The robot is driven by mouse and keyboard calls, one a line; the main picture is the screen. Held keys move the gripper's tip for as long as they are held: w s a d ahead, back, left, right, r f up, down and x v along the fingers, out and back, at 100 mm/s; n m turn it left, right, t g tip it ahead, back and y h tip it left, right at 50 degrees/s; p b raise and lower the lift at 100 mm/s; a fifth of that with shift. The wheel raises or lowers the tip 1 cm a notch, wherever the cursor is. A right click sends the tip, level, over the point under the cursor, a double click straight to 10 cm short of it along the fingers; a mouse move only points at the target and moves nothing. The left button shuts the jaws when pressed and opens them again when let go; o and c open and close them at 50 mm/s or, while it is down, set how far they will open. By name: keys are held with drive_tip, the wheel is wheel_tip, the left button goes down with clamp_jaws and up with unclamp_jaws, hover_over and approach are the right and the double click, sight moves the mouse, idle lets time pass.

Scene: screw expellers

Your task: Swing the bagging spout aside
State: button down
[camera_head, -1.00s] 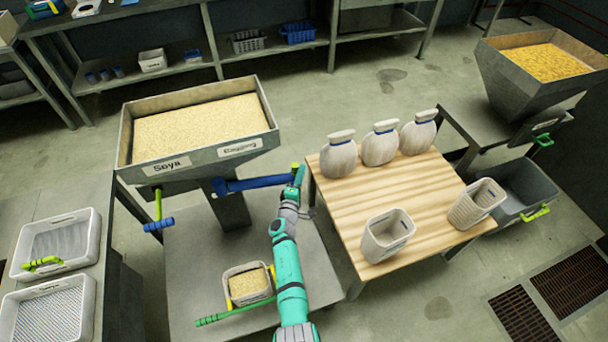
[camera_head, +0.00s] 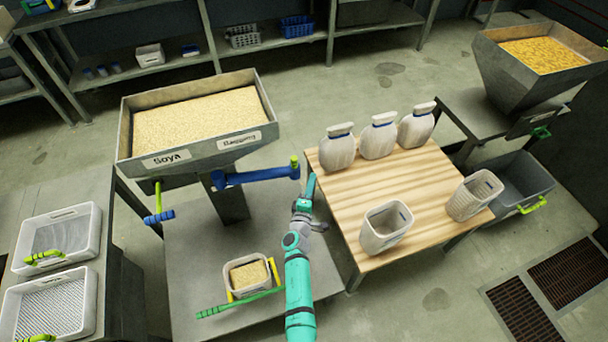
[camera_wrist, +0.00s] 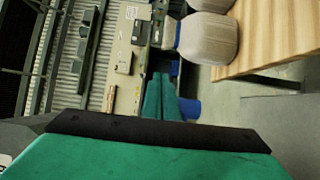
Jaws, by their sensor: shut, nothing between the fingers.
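The blue bagging spout (camera_head: 255,175) sticks out to the right from under the soya hopper (camera_head: 200,145), on the side labelled Bagging. A yellow-green handle (camera_head: 295,162) stands at its outer end. My gripper (camera_head: 311,178) is shut and empty, just right of the spout's end, with a small gap in the head view. In the wrist view my shut green fingers (camera_wrist: 162,78) point ahead, with a blue part (camera_wrist: 190,108) visible beside them; I cannot tell whether they touch.
A wooden table (camera_head: 350,215) on the right holds several filled sacks (camera_head: 378,140) and two white bins (camera_head: 385,228). A small bin of meal (camera_head: 248,276) sits below the hopper, by a green bar (camera_head: 238,303). A second blue lever (camera_head: 158,217) hangs at the hopper's left.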

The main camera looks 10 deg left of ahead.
drive_tip(key=shift+s+d, duration=0.8)
drive_tip(key=shift+d, duration=1.7)
drive_tip(key=s+a+f+m+g, duration=0.1)
drive_tip(key=s+f+m, duration=0.15)
drive_tip(key=s, duration=0.85)
drive_tip(key=s+a+f+m+g+y, duration=0.1)
drive_tip(key=s+m, duration=0.3)
drive_tip(key=s, duration=0.6)
drive_tip(key=s+f+m+g, duration=0.2)
drive_tip(key=s+m, duration=0.1)
drive_tip(key=s, duration=0.8)
drive_tip(key=s+d+r+m, duration=0.2)
drive_tip(key=s+r+m, duration=0.2)
drive_tip(key=s+r, duration=0.5)
drive_tip(key=s+d+r+m+t, duration=0.1)
drive_tip(key=s+d+r+m, duration=0.1)
drive_tip(key=s+r, duration=0.8)
wheel_tip(320, 180, up, 3)
drive_tip(key=shift+s+d+r+m, duration=0.15)
drive_tip(key=shift+s+r+m, duration=0.1)
drive_tip(key=shift+m, duration=0.6)
